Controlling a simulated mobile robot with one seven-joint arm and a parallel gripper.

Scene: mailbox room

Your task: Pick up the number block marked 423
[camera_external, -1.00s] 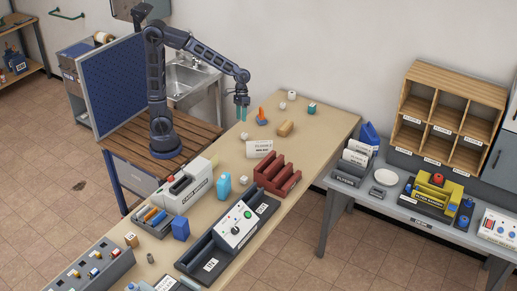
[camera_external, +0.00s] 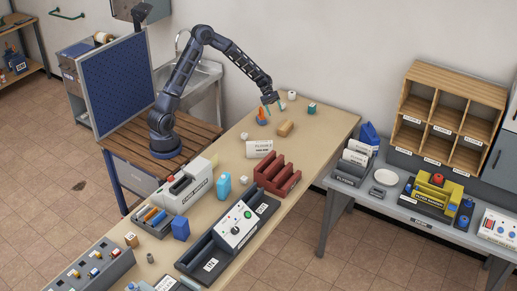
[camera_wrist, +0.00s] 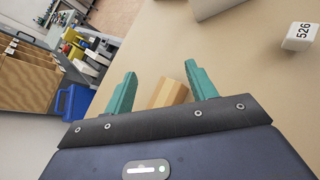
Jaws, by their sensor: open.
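No block with a readable 423 shows. A white block (camera_wrist: 300,36) marked 526 lies at the right of the wrist view. A small white block (camera_external: 244,136) sits mid-table in the external view, its number too small to read. Another small white block near the back of the table is now largely hidden by my fingers. My gripper (camera_external: 273,102) hangs low over the back part of the table, by an orange item (camera_external: 262,116). Its teal fingers are apart and empty in the wrist view (camera_wrist: 160,72), with a wooden block (camera_wrist: 167,92) seen beyond them.
A teal cube (camera_external: 311,107) and a white round item (camera_external: 292,95) stand at the back. A white sign (camera_external: 259,148) and a red rack (camera_external: 276,174) stand nearer. A grey side table (camera_external: 390,205) is at the right. The table's right strip is clear.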

